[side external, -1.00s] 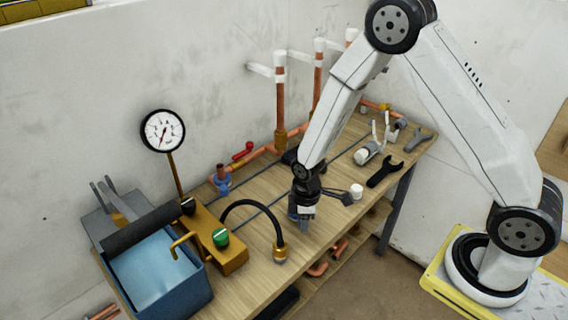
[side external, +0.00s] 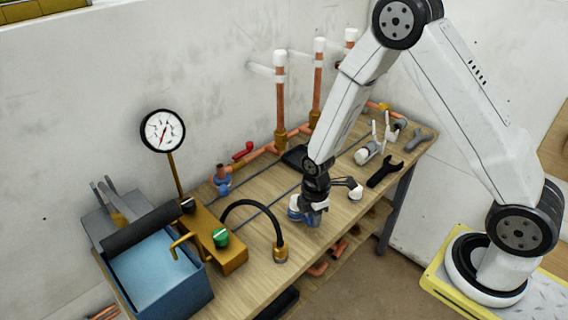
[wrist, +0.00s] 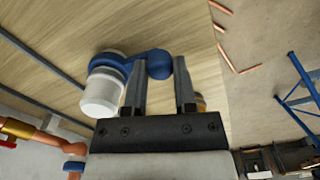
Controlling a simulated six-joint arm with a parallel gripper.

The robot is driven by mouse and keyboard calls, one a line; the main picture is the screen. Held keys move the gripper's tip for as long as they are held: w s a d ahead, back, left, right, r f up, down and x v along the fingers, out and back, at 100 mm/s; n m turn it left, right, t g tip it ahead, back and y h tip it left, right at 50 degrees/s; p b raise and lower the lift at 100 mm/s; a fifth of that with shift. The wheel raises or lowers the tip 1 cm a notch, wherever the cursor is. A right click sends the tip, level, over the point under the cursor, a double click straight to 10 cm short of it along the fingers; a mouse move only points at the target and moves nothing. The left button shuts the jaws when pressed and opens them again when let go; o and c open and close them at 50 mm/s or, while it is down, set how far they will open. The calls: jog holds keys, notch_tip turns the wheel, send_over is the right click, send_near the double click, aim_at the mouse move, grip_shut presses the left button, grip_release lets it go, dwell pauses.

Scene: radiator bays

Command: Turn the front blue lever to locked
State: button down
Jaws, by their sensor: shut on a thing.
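The front blue lever (wrist: 150,62) shows in the wrist view as a blue arm with a round end, joined to a blue collar on a white cylindrical body (wrist: 101,92). My gripper (wrist: 160,72) has its two fingers on either side of the round end and is shut on it. In the side view my gripper (side external: 306,207) points down at the front part of the bench, and the blue lever (side external: 298,218) shows partly beneath it. The exact lever angle is hard to read there because the gripper covers much of it.
The wooden bench (side external: 335,215) carries a second blue valve (side external: 222,186), a red handle (side external: 242,151), a black hose (side external: 262,205), a blue basin (side external: 155,270) and wrenches (side external: 384,173). Upright copper pipes (side external: 280,110) stand along the wall. A gauge (side external: 163,131) stands at left.

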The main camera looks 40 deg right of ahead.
jog(key=shift+w+d+n, duration=0.1)
jog(key=shift+d+n, duration=0.4)
jog(key=shift+n, duration=0.35)
jog(key=shift+d+n, duration=0.45)
jog(key=shift+n, duration=0.4)
jog(key=shift+w+d+n, duration=0.15)
jog(key=shift+d+n, duration=0.25)
jog(key=shift+n, duration=0.4)
jog(key=shift+w+d+n, duration=0.15)
jog(key=shift+d+n, duration=0.2)
jog(key=shift+n, duration=0.45)
jog(key=shift+d, duration=0.1)
jog(key=shift+c, duration=2)
grip_release()
jog(key=shift+r, duration=0.1)
notch_tip(320, 180, up, 8)
